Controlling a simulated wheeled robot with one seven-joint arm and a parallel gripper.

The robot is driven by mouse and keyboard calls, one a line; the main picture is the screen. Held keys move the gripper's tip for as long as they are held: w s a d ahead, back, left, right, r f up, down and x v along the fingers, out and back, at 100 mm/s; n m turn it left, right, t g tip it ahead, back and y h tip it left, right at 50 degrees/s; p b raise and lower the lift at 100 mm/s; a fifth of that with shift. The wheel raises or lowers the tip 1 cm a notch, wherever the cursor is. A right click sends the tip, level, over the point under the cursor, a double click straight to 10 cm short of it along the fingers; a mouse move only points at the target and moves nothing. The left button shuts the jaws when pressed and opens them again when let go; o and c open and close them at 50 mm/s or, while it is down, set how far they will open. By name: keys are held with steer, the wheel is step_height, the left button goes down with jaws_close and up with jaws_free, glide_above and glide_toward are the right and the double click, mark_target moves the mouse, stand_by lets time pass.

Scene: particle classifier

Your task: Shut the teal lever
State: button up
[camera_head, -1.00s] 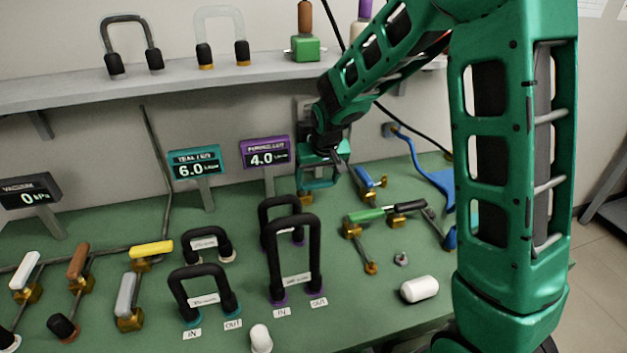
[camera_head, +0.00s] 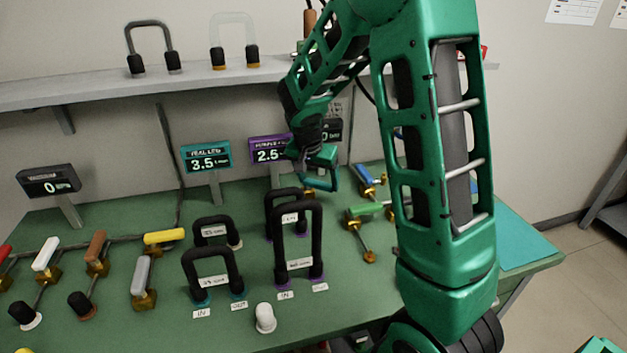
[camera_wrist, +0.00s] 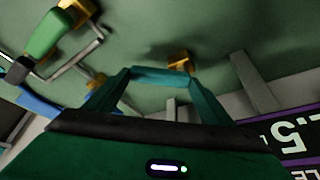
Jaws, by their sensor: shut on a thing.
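My gripper (camera_head: 322,187) is at the back of the green bench, just right of the purple display, beside a small brass valve (camera_head: 308,190). In the wrist view, the fingers of my gripper (camera_wrist: 165,80) close around a teal bar (camera_wrist: 166,76), which looks like the teal lever's handle. Lever and fingers are similar in colour, so their border is hard to tell. The brass fitting (camera_wrist: 180,61) shows just beyond the bar. The teal display (camera_head: 207,158) reads 3.5.
The purple display (camera_head: 270,151) reads 2.5. Black hoses (camera_head: 293,240) stand in front, left of my gripper. A green-handled valve (camera_head: 364,209) and a blue-handled valve (camera_head: 364,174) lie close on the right. A grey shelf (camera_head: 190,82) runs above the bench.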

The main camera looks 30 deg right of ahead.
steer(key=shift+s+a+m, duration=0.15)
steer(key=shift+a+m, duration=0.05)
steer(key=shift+m, duration=0.3)
steer(key=shift+g, duration=0.3)
steer(key=o, duration=1.5)
steer(key=shift+o, duration=0.2)
steer(key=shift+a+r, duration=0.1)
steer(key=shift+r, duration=0.35)
steer(key=v, duration=0.7)
steer(key=shift+a, duration=0.3)
